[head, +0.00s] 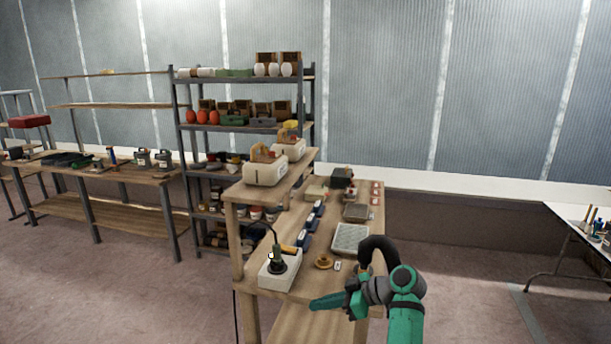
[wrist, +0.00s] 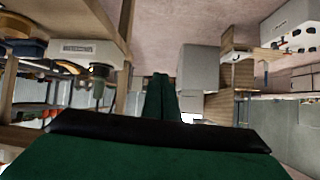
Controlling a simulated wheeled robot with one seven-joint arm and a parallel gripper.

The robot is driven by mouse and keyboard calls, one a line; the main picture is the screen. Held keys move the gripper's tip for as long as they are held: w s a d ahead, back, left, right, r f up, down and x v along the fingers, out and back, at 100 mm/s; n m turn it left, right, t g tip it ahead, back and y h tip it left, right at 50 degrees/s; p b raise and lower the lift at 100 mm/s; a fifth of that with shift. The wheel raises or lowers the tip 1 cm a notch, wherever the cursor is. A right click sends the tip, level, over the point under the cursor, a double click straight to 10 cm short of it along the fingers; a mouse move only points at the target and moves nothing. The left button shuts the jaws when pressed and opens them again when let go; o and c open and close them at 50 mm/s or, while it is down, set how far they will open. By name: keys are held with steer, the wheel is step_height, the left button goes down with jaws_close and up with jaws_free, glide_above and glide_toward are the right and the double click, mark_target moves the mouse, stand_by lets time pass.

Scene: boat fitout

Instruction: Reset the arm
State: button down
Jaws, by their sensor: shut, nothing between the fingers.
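My gripper (head: 318,304) shows in the head view as the green end of my teal arm. It points left, in front of the near edge of the wooden bench (head: 335,275). Its fingers are shut with nothing between them. In the wrist view the shut green fingers of my gripper (wrist: 162,100) stand at the middle of the picture. My arm is bent, with a dark curved part above the wrist. The gripper looks close to the white box (head: 280,272) on the bench, but I cannot tell the exact gap.
The bench holds a grey tray (head: 351,238), a brass-coloured round part (head: 323,262) and cream containers (head: 265,172) on its raised shelf. A metal rack (head: 180,130) stands behind. Another workbench (head: 110,175) is at left, a table (head: 585,232) at right. Floor (head: 460,300) right of my arm is clear.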

steer(key=s+a+f+m+t+h, duration=0.1)
steer(key=s+a+f+m+t, duration=0.15)
steer(key=f, duration=0.75)
steer(key=s+a+f+m+t+h, duration=0.1)
steer(key=s+a+f+m, duration=0.25)
steer(key=f, duration=0.75)
steer(key=s+a+f+m+t+h, duration=0.25)
steer(key=s+f+m+h, duration=0.25)
steer(key=s+f, duration=0.9)
steer(key=s+d+r+m+t+h, duration=0.1)
steer(key=s+d+r+m+h, duration=0.1)
steer(key=s, duration=0.8)
steer(key=s+d+r+m+t+h, duration=0.1)
steer(key=s+r+h, duration=0.1)
steer(key=s, duration=0.8)
steer(key=s+d+r+t, duration=0.1)
steer(key=s+r+t, duration=0.2)
steer(key=s+r, duration=1.2)
step_height(320, 180, up, 4)
steer(key=shift+s+d+f+t, duration=0.15)
steer(key=shift+s+f+t, duration=0.1)
steer(key=shift+t, duration=0.05)
steer(key=shift+s, duration=0.1)
